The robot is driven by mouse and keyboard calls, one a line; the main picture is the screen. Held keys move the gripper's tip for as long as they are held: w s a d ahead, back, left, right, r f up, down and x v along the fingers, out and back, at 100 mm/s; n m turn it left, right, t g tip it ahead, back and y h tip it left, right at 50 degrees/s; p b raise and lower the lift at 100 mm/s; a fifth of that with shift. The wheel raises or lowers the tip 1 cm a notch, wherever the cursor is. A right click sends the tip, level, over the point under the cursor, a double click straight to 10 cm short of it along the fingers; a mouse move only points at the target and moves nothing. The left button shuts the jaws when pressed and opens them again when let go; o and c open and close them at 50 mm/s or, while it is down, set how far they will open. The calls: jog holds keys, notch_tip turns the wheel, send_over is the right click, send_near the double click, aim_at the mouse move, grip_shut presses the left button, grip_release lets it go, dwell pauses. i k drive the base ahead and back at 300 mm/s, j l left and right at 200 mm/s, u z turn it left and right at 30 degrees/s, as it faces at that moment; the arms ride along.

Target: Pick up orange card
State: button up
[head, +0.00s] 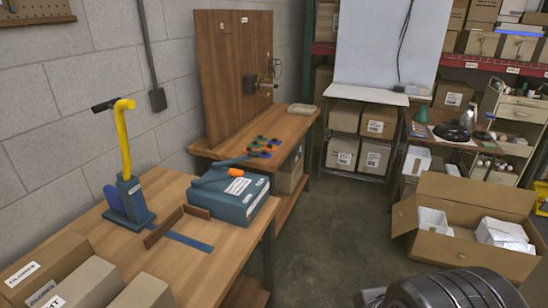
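No item is clearly recognisable as an orange card. Several small flat blue, green and orange pieces (264,146) lie close together near the front left of the far wooden bench (292,124). They are too small to tell whether an orange one is a card. A blue box (238,203) on the near bench has a blue tool with an orange end (236,173) on top. My gripper is not in view. A dark rounded part at the bottom right looks like part of my own body, and no fingers show on it.
The near wooden bench (180,262) holds a blue stand with a yellow lever (125,150) and cardboard boxes (85,285). An upright wooden panel (234,75) stands on the far bench. An open carton (470,255) sits at right. Grey floor (335,225) is clear between.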

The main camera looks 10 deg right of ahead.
aim_at(269, 146)
jog(key=i+l, duration=0.15)
jog(key=i, duration=0.25)
jog(key=i+l+u, duration=0.15)
jog(key=i+l, duration=0.95)
jog(key=i, duration=0.6)
jog(key=i+l+u, duration=0.1)
jog(key=i, duration=0.55)
jog(key=i+l, duration=0.1)
jog(key=i, duration=0.5)
jog(key=i+j, duration=0.15)
jog(key=j+u, duration=0.05)
